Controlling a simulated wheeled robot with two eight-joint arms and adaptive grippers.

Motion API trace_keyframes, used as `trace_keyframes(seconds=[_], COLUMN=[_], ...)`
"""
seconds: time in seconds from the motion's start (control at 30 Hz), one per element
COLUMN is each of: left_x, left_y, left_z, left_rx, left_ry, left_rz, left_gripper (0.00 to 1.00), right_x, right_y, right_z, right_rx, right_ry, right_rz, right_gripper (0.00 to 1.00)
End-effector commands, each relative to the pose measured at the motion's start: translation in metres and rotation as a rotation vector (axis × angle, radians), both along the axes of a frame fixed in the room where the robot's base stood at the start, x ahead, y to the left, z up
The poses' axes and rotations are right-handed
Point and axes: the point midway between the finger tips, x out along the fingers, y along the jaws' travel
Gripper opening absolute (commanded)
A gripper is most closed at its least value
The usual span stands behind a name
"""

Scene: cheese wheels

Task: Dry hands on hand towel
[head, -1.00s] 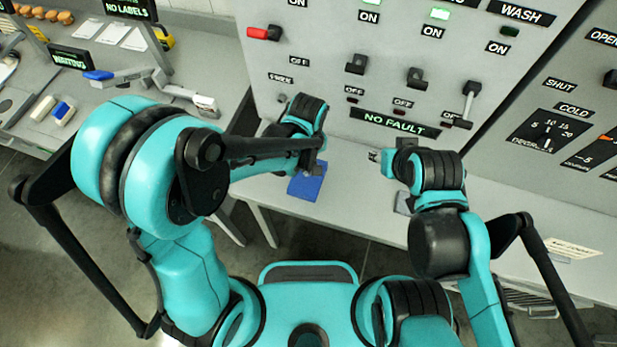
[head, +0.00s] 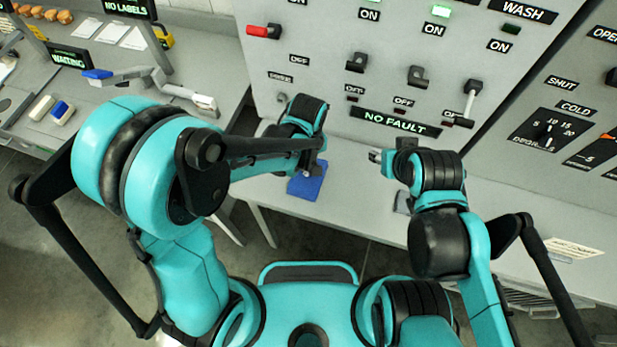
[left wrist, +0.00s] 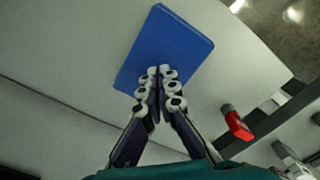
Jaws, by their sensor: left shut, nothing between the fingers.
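A flat blue rectangle (head: 307,186), which looks like the hand towel, lies on the pale bench in front of the control panel. It also shows in the left wrist view (left wrist: 163,45). My left gripper (left wrist: 158,73) is shut with its fingertips together and nothing between them. The fingertips overlap the near part of the blue rectangle in that view; I cannot tell whether they touch it. In the head view the left wrist partly hides the far end of the rectangle. My right gripper (head: 376,156) is by the panel's lower edge, too small to read its opening.
The grey control panel (head: 335,75) rises behind the bench, with a red-handled lever (head: 263,32) and several black switches. A "NO FAULT" sign (head: 395,123) is lit. A side table at left holds a white-and-blue block (head: 61,112). The bench (head: 515,215) is mostly clear at right.

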Motion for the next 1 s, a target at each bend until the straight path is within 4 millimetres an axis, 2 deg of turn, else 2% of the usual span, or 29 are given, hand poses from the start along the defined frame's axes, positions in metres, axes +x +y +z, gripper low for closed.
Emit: trace_keyframes(seconds=[0.8,1.0], left_x=[0.000,0.001], left_y=[0.000,0.001], left_z=[-0.017,-0.017], left_rx=[0.000,0.000], left_ry=[0.000,0.000], left_rz=[0.000,0.000], left_gripper=[0.00,0.00], right_x=[0.000,0.000], right_y=[0.000,0.000], right_z=[-0.016,-0.016], right_rx=[0.000,0.000], right_ry=[0.000,0.000], right_rz=[0.000,0.000], right_gripper=[0.40,0.40])
